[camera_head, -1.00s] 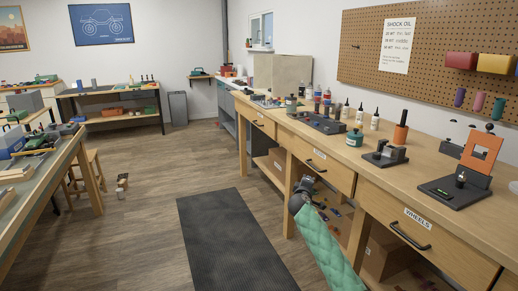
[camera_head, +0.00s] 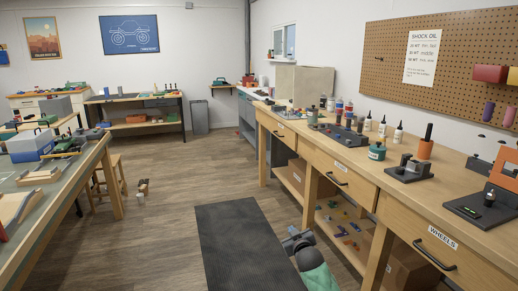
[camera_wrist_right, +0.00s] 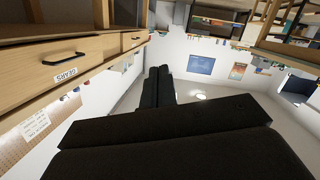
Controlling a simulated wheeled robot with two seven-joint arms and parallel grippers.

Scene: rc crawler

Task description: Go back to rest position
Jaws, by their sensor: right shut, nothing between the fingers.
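My green-sleeved right arm comes in from the bottom edge. In the right wrist view its two dark fingers (camera_wrist_right: 158,88) lie together, shut, with nothing between them. It touches nothing that I can see. My left gripper is in neither view.
The workbench on the right has drawers, one labelled WHEELS (camera_head: 435,254), and a lower shelf with small coloured parts (camera_head: 343,226). A second workbench (camera_head: 75,165) stands at left with a wooden stool (camera_head: 108,178). The wooden floor (camera_head: 165,185) between is mostly clear.

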